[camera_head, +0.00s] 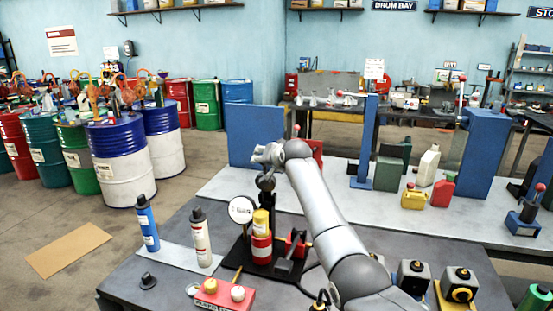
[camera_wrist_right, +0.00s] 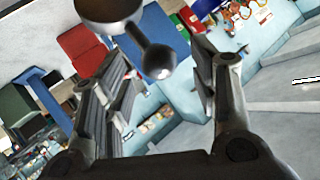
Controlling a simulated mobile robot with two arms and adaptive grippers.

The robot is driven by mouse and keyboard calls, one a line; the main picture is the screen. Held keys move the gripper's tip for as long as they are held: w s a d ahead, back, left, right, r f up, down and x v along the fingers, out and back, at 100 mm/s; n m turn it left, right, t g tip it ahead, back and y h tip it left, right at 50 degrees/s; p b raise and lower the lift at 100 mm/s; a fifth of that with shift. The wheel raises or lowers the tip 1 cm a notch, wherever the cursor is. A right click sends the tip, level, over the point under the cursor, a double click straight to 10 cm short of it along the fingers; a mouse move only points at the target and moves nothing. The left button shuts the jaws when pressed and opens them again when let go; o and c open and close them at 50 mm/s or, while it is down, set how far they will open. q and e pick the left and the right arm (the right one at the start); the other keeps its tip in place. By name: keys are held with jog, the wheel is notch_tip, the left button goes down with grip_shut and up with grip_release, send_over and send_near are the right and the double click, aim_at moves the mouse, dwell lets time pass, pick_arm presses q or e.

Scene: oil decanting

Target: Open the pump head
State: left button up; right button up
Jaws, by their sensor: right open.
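My right arm reaches in from the lower right over the front bench. Its gripper (camera_head: 267,184) is small and dark in the head view, just above a red, white and yellow cylinder (camera_head: 261,240) on a black base plate. A round white-faced dial (camera_head: 241,209) stands left of the cylinder. In the right wrist view the right gripper (camera_wrist_right: 160,85) is open, its fingers spread wide. A dark ball knob (camera_wrist_right: 158,62) below a grey rounded part (camera_wrist_right: 108,8) shows between the fingers. I cannot tell whether they touch it. The pump head cannot be told for sure. My left gripper is not in view.
A blue bottle (camera_head: 147,224) and a cream bottle (camera_head: 201,238) stand left of the black base. A red box with knobs (camera_head: 225,294) is at the front. Dark units with round knobs (camera_head: 461,287) stand front right. A grey bench with blue panels lies behind.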

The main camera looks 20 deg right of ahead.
jog(key=v, duration=0.8)
jog(key=shift+s, duration=0.25)
